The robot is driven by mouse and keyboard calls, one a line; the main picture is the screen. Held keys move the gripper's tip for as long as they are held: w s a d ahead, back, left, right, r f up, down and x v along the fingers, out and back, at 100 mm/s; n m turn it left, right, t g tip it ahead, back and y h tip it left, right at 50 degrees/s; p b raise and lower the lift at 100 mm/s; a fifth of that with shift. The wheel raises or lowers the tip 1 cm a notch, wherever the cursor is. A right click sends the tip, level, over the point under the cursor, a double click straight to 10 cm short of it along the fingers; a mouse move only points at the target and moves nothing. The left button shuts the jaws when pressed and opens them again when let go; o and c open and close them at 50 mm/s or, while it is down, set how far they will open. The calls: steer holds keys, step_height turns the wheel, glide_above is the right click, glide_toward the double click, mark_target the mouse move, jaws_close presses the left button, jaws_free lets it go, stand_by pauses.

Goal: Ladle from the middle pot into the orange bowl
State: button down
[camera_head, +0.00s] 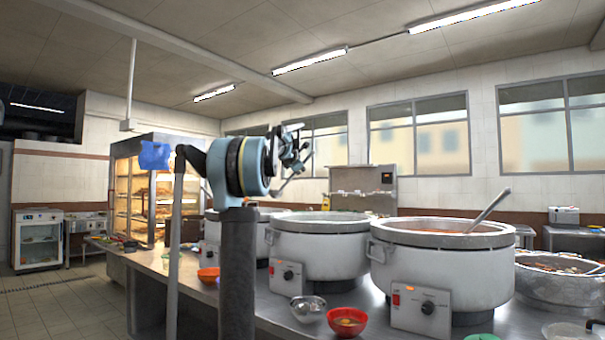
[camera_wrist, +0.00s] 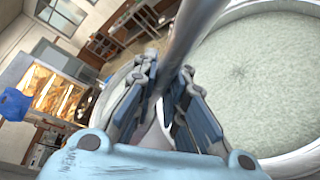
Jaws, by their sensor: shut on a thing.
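The middle pot (camera_head: 318,245) is a wide white stockpot on the steel counter, between two similar pots. A large pot of pale congee (camera_wrist: 255,80) fills the right of the wrist view; it looks like the middle one. The orange bowl (camera_head: 208,274) sits on the counter left of the middle pot, partly behind my arm. My gripper (camera_head: 294,148) is raised above the pots. In the wrist view my gripper (camera_wrist: 168,82) is shut on a grey metal ladle handle (camera_wrist: 196,28). The ladle's scoop cannot be made out.
The right pot (camera_head: 440,262) holds reddish food and another ladle (camera_head: 488,210). The left pot (camera_head: 211,228) is partly hidden by my arm. A metal bowl (camera_head: 308,309) and a red bowl (camera_head: 347,322) stand along the front. A lit display cabinet (camera_head: 160,190) stands behind, left.

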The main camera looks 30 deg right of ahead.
steer(key=shift+w+a+n+t+y, duration=0.9)
steer(key=shift+w+a+n+y, duration=1)
steer(key=shift+a, duration=4.2)
steer(key=shift+w+a+n+t+y, duration=1.1)
steer(key=shift+w+a+y, duration=1.4)
steer(key=shift+a, duration=3.55)
step_height(320, 180, down, 32)
steer(key=h, duration=0.1)
steer(key=shift+w+n, duration=0.3)
steer(key=shift+w, duration=0.05)
steer(key=shift+f, duration=0.25)
steer(key=shift+f, duration=0.55)
